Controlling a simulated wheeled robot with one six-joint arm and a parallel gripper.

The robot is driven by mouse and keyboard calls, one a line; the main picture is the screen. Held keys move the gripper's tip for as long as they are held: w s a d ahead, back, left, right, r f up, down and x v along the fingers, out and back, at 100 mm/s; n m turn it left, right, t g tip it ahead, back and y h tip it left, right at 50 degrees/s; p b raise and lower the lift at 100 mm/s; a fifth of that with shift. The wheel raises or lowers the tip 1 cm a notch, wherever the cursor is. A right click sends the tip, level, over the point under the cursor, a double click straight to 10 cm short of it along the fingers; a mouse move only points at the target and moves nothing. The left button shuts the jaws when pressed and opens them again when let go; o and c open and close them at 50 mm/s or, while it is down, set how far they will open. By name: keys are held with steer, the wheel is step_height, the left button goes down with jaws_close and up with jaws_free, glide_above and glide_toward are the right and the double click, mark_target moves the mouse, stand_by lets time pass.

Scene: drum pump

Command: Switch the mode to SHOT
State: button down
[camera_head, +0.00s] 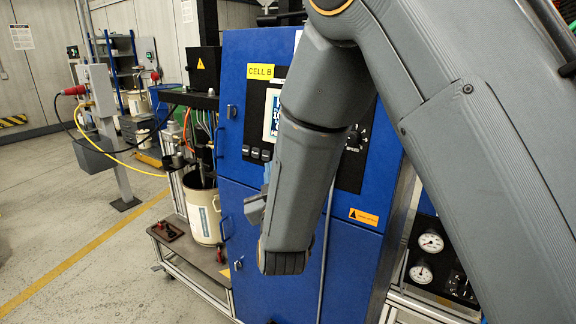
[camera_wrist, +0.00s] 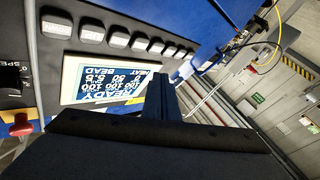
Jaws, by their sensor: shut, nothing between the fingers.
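The control panel with a lit screen is on the blue cabinet (camera_head: 245,210). In the wrist view the screen (camera_wrist: 95,80) appears upside down and shows the words READY, HEAT and BEAD. In the head view my arm hides much of the panel; part of the screen (camera_head: 271,116) shows.
A black speed knob (camera_wrist: 12,78) and a red push button (camera_wrist: 20,126) sit beside the screen. A white drum (camera_head: 201,208) stands on a cart left of the cabinet. Pressure gauges (camera_head: 430,242) are at the lower right. The floor at left is open.

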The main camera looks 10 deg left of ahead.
steer(key=shift+w+d+f+b, duration=0.15)
steer(key=shift+w+d+b, duration=0.15)
steer(key=shift+w, duration=0.4)
steer(key=shift+w+d+f+b, duration=0.15)
steer(key=shift+w+d, duration=0.15)
steer(key=shift+w, duration=0.45)
steer(key=shift+w+d+f+b, duration=0.15)
steer(key=shift+w+d+b, duration=0.15)
steer(key=shift+w, duration=0.4)
stand_by(0.4)
steer(key=shift+w+d, duration=0.15)
steer(key=shift+w, duration=0.2)
steer(key=shift+w+d+f+b, duration=0.15)
steer(key=shift+w+d+b, duration=0.05)
steer(key=shift+w+b, duration=0.2)
stand_by(0.8)
steer(key=shift+s, duration=0.1)
steer(key=shift+s+a, duration=0.35)
steer(key=shift+s, duration=0.35)
steer(key=shift+s+r+p, duration=0.1)
steer(key=shift+r+p, duration=0.1)
steer(key=shift+p, duration=0.1)
steer(key=s, duration=0.1)
steer(key=s+a, duration=0.1)
steer(key=s, duration=0.1)
steer(key=s+a+p, duration=0.1)
steer(key=shift+s+r, duration=0.15)
steer(key=shift+r, duration=0.25)
